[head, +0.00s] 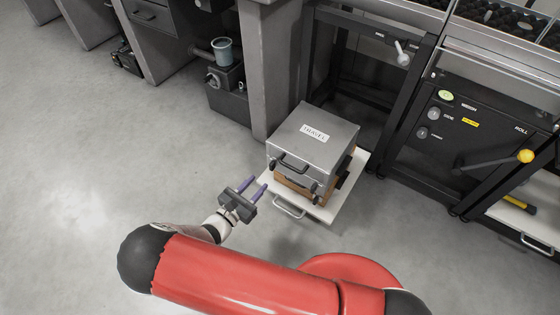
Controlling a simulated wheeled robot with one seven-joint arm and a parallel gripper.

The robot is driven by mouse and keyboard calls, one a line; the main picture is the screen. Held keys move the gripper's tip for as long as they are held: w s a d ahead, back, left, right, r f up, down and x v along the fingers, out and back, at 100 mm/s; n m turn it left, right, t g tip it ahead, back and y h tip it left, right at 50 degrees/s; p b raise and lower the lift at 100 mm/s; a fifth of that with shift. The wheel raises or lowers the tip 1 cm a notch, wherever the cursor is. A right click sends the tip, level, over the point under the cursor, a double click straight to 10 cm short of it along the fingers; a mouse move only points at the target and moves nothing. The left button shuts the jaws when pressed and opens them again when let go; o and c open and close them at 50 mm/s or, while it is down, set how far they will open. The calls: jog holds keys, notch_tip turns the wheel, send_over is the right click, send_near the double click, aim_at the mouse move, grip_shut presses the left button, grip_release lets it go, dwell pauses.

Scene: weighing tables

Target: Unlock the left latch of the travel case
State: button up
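The travel case (318,122) has a grey metal lid with a white TRAVEL label and a brown lower body. It stands closed on a white pull-out board. A dark carry handle (294,164) is on its front. The left latch (272,164) looks like a small dark piece at the front left corner, and a similar right latch (316,189) is at the front right. Both are too small to tell their state. My gripper (253,188) is in front and to the left of the case. Its two purple fingers are apart and empty, not touching the case.
The white board (338,202) has a front pull handle (289,207). A grey pillar (270,70) stands behind the case at left. A dark bench with levers and a yellow knob (525,156) is at right. The floor at left is clear.

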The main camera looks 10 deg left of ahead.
aim_at(270, 167)
jog(key=shift+n+y, duration=0.3)
jog(key=shift+n, duration=0.1)
jog(key=x, duration=0.7)
jog(key=shift+w+a+f+p, duration=0.15)
jog(key=shift+w+f+p, duration=0.15)
jog(key=shift+w, duration=0.1)
grip_shut()
